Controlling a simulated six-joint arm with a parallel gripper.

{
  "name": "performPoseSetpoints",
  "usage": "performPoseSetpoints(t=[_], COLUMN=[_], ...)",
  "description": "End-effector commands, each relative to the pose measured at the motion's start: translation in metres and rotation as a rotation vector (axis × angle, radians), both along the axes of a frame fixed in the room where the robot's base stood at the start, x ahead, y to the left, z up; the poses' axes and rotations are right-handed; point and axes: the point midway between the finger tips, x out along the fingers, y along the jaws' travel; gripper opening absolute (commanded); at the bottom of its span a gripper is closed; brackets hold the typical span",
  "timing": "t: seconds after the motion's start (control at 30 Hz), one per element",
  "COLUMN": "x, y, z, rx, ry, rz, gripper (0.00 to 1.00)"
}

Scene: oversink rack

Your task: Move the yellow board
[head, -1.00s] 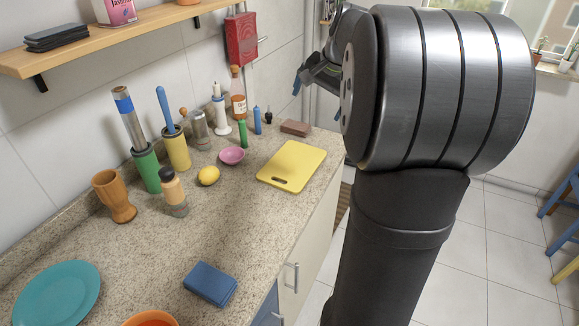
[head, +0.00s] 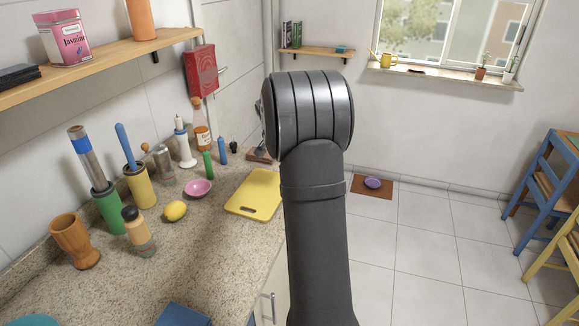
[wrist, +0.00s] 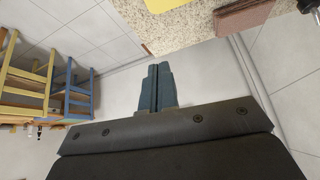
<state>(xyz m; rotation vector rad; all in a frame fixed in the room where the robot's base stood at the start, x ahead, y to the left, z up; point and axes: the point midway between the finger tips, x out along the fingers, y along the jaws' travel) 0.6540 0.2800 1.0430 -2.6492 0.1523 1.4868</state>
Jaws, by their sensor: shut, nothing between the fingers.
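The yellow board (head: 254,194) lies flat on the speckled counter, near its right edge. It has a slot in its near end, and my arm stands just right of it in the head view. A yellow corner (wrist: 165,4) shows at the top of the wrist view. My gripper (wrist: 155,72) is shut and empty, with its fingers together, over the floor side of the counter edge and apart from the board. In the head view the fingers are hidden behind my arm.

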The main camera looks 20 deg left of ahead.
Motion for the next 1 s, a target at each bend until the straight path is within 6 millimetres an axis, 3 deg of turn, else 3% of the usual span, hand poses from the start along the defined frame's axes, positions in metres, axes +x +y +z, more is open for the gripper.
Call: performPoseSetpoints(t=[0.03,0.1,0.3,0.47,0.93,1.0], x=[0.009,0.019,0.032,0.041,0.093,0.084], y=[0.009,0.018,0.031,0.030,0.025,0.028], z=[-0.017,-0.032,-0.052,-0.063,-0.131,-0.129], rx=[-0.019,-0.036,-0.051,-0.053,-0.053,-0.052], ry=[-0.028,-0.069,-0.122,-0.125,-0.123,-0.124], rz=[0.011,0.023,0.047,0.047,0.047,0.050], gripper=[0.00,0.00,0.00,0.00,0.00,0.00])
